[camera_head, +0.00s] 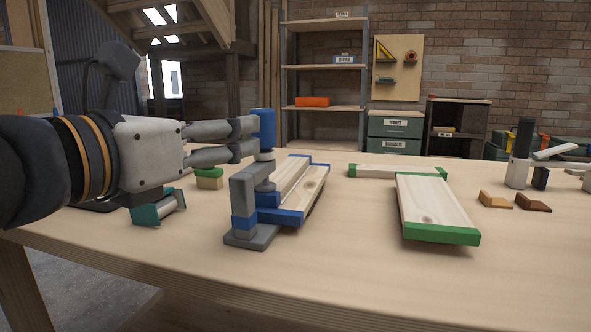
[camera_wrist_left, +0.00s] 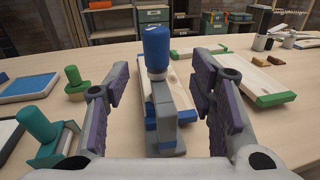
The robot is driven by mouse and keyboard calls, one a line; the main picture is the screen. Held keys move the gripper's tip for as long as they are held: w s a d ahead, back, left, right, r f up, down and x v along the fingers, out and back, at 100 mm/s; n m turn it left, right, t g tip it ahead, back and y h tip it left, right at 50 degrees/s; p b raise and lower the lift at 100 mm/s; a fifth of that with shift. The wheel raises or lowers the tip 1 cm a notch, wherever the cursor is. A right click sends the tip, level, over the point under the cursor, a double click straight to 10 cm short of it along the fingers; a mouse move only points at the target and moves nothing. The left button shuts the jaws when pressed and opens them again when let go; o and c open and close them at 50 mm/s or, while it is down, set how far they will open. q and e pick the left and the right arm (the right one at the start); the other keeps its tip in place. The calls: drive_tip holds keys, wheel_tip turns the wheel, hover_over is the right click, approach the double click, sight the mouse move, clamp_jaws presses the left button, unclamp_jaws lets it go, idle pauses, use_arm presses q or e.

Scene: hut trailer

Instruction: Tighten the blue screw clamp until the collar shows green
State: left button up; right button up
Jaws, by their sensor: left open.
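The blue screw clamp has a grey, blue-banded frame (camera_head: 243,205) and a blue knob (camera_head: 263,127) on top. It stands upright at the corner of a blue-edged wooden frame (camera_head: 300,190). The collar (camera_head: 265,156) below the knob looks grey; no green shows on it. My left gripper (camera_head: 252,139) reaches in from the left, its fingertips close to the knob in the picture. In the left wrist view its fingers (camera_wrist_left: 160,95) are spread wide, with the knob (camera_wrist_left: 157,45) between and beyond them. I cannot tell whether a finger touches it. My right gripper is not in view.
Green-knobbed clamps (camera_wrist_left: 40,125) stand left of the blue clamp. A green-ended board (camera_head: 430,205) lies to the right, with small wooden wedges (camera_head: 495,199) beyond it. Shelves (camera_head: 325,65) and cabinets (camera_head: 394,128) stand behind. The front right of the bench is clear.

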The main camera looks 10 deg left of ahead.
sight(255, 112)
use_arm(q)
drive_tip(key=x, duration=0.3)
drive_tip(key=r+x, duration=0.1)
drive_tip(key=x, duration=0.3)
drive_tip(key=r+x, duration=0.1)
drive_tip(key=x, duration=0.2)
drive_tip(key=shift+w+a, duration=0.25)
drive_tip(key=shift+w, duration=0.05)
drive_tip(key=c, duration=1.2)
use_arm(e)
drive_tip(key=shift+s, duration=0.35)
